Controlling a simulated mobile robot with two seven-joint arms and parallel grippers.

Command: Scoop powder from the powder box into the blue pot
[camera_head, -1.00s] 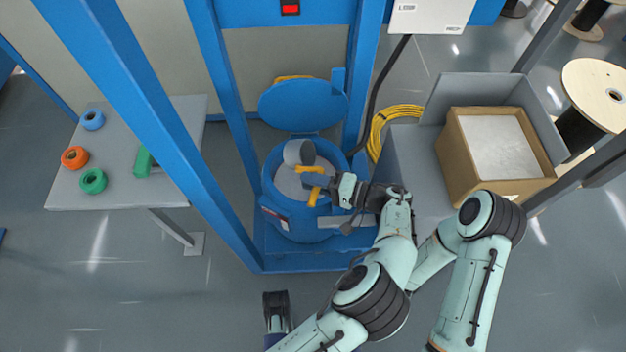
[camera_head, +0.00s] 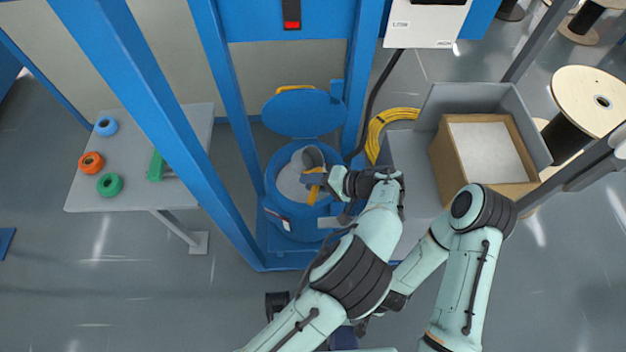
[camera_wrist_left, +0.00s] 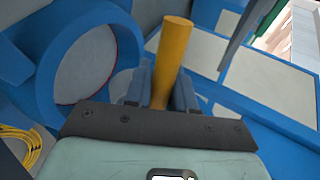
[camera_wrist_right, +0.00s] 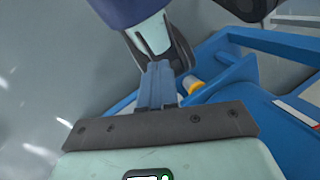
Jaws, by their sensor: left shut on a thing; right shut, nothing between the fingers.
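The blue pot (camera_head: 271,188) stands open in the blue machine frame, with pale grey powder (camera_head: 291,180) inside. Its round blue lid (camera_head: 303,113) is raised behind it. My left gripper (camera_head: 316,180) is over the pot, shut on the orange-yellow handle of a grey scoop (camera_head: 312,157). The handle (camera_wrist_left: 170,55) stands between the fingers in the left wrist view. The scoop's cup is over the pot opening and looks tipped; its contents are not clear. The powder box (camera_head: 458,158) is brown cardboard holding pale powder, at right. My right gripper (camera_wrist_right: 157,72) is shut and empty, low beside blue machine parts.
A grey table (camera_head: 140,198) at left holds orange, blue and green rolls. Blue posts (camera_head: 225,110) flank the pot. A yellow cable coil (camera_head: 377,130) lies between the pot and the grey bin (camera_head: 418,180). A wooden spool (camera_head: 590,98) stands at far right.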

